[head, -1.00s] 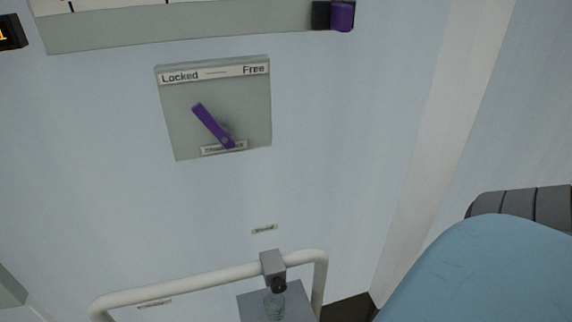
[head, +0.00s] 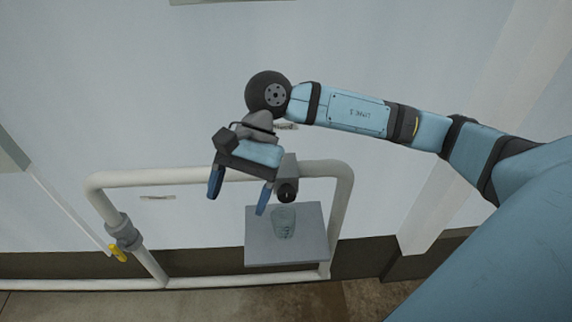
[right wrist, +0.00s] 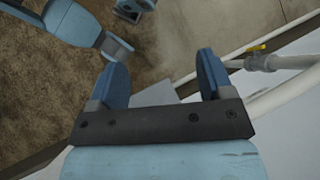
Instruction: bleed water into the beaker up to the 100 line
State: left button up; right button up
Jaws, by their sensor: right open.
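A small clear beaker (head: 284,222) with dark markings stands upright on a grey square shelf (head: 258,252) in the head view. Its water level is too small to read. Above it, a grey block with a dark round outlet (head: 287,191) sits on the white pipe (head: 190,177). My right gripper (head: 239,198) is open and empty, in front of the pipe, just left of the outlet and beaker in the picture. Its two blue fingers also show apart in the right wrist view (right wrist: 164,78). My left gripper is not in view.
A yellow-handled valve (head: 119,255) is on the pipe's lower left; the handle also shows in the right wrist view (right wrist: 257,48). A small label (head: 158,198) is on the wall (head: 400,50) below the pipe.

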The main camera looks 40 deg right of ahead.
aim_at(287, 189)
jog(key=w+d+f+n+t+h+b, duration=0.1)
jog(key=w+d+n+t+h+b, duration=0.3)
jog(key=d+h, duration=0.65)
jog(key=f+y, duration=0.1)
jog(key=f, duration=0.3)
jog(key=d+f, duration=0.1)
jog(key=f, duration=0.3)
jog(key=d+f+m+y+p, duration=0.1)
jog(key=f, duration=0.4)
jog(key=shift+w+d+y, duration=0.1)
jog(key=shift+w+y, duration=0.15)
jog(key=shift+y, duration=0.1)
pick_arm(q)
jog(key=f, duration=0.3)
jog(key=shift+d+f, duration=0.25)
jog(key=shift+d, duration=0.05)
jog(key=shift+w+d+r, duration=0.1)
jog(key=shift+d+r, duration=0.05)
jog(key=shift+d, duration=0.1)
pick_arm(e)
jog(key=c, duration=0.9)
